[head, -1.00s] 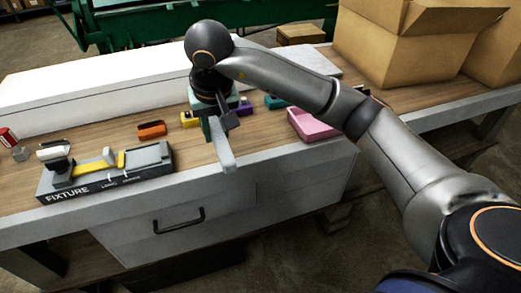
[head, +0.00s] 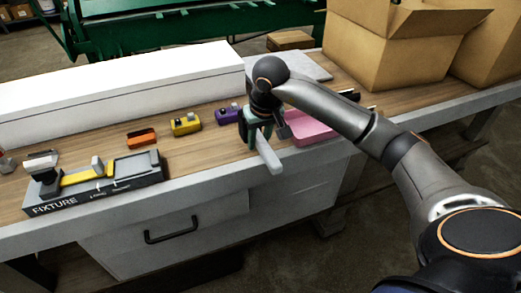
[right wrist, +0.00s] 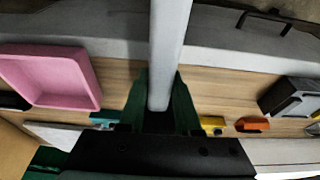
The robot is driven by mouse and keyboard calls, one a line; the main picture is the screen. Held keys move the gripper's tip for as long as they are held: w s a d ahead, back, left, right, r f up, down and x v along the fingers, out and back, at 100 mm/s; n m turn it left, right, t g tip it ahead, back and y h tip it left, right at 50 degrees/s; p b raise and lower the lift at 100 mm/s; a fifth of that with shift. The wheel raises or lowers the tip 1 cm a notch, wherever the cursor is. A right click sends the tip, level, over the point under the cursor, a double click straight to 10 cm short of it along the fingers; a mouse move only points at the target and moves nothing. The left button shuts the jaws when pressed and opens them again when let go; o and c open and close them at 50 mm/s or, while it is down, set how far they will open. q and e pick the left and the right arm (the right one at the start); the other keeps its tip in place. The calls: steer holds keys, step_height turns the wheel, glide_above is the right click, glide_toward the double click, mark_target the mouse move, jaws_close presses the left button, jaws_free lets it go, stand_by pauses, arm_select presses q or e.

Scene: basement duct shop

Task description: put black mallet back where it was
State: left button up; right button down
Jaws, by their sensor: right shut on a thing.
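My right gripper (head: 257,132) is over the bench, just left of the pink tray. In the right wrist view its green fingers (right wrist: 160,105) are shut on a pale grey bar (right wrist: 168,50). This bar (head: 267,152) juts out over the front edge of the bench in the head view. It may be the mallet's handle; I cannot make out a black mallet head, and the gripper hides the gripped part. My left gripper is not in view.
The pink tray (head: 310,132) is close to the right of the gripper. Purple (head: 228,115), yellow (head: 186,124) and orange (head: 142,136) blocks lie to its left, then the fixture (head: 130,172). A long white box (head: 120,90) and cardboard boxes (head: 385,45) stand behind.

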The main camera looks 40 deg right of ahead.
steer(key=shift+d+f, duration=0.15)
steer(key=shift+f, duration=0.75)
steer(key=shift+d+f, duration=0.1)
steer(key=shift+f, duration=0.75)
steer(key=shift+f, duration=0.1)
steer(key=c, duration=0.6)
jaws_free()
